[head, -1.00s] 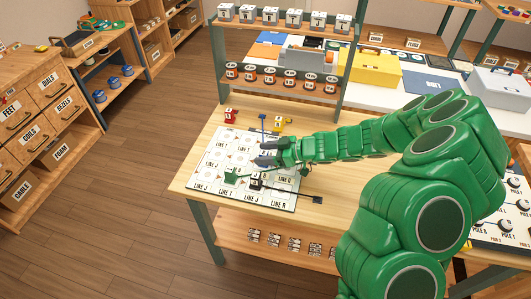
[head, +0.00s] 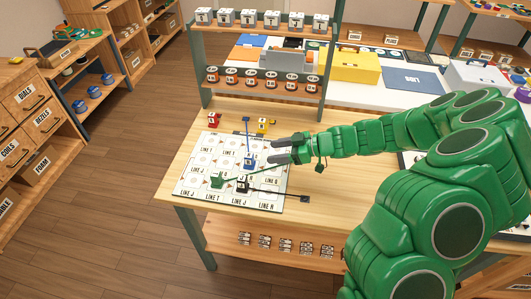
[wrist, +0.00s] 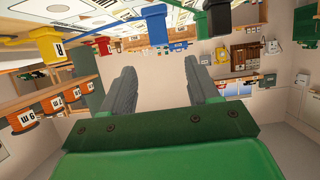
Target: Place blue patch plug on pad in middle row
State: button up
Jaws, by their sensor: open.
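The blue patch plug (head: 249,160) stands upright on the white pad board (head: 190,180), toward its right side and about mid-depth. It seems to be on a middle-row pad, but its base is too small to confirm. A thin blue stem rises from it. My gripper (head: 276,149) is open and empty, just right of the plug and apart from it. In the wrist view the blue plug (wrist: 155,24) hangs upside down beyond the open fingers (wrist: 160,72), with nothing between them.
A green plug (head: 218,181) and a black plug (head: 242,184) stand on the board's front part. A red plug (head: 214,120) and a yellow plug (head: 263,126) stand behind it. A shelf rack (head: 262,88) rises at the back. Bare tabletop (head: 340,185) lies to the right.

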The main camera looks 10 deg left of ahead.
jog(key=shift+v, duration=1.25)
